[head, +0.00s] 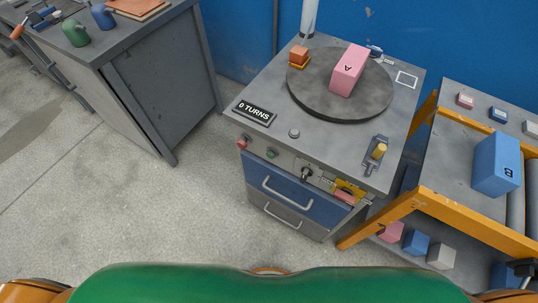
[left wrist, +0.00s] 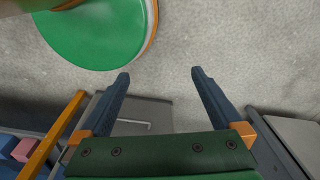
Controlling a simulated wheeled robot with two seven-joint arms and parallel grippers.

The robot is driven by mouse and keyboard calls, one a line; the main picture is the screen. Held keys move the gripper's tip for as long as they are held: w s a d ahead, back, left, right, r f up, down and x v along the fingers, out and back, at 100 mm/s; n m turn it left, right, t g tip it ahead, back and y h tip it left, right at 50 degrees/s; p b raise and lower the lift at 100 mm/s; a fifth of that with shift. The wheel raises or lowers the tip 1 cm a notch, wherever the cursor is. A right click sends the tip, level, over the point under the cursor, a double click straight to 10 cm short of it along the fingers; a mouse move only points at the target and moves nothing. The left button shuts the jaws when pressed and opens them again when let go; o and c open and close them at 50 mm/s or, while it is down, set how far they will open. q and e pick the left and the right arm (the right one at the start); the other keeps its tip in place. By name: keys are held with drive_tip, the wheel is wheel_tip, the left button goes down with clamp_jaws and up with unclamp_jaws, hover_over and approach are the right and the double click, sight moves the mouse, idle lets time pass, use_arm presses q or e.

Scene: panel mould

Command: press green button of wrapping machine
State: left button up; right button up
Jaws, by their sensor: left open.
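The wrapping machine (head: 255,95) stands in the middle of the head view. Its green button (head: 271,154) is on the front panel, right of a red button (head: 243,142). A pink block marked A (head: 348,72) sits on the round turntable (head: 310,98). The display (head: 255,112) reads 0 TURNS. My left gripper (left wrist: 160,73) is open and empty in the left wrist view, with bare floor between its fingertips. It does not show in the head view, and the green button cannot be made out in the wrist view. My right gripper is not in view.
An orange-framed conveyor (head: 445,200) with a blue block marked B (head: 497,164) stands right. A grey workbench (head: 140,60) stands left. Floor before the machine is clear.

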use_arm(q)
clamp_jaws()
drive_tip(key=shift+f, duration=0.1)
idle(1.6)
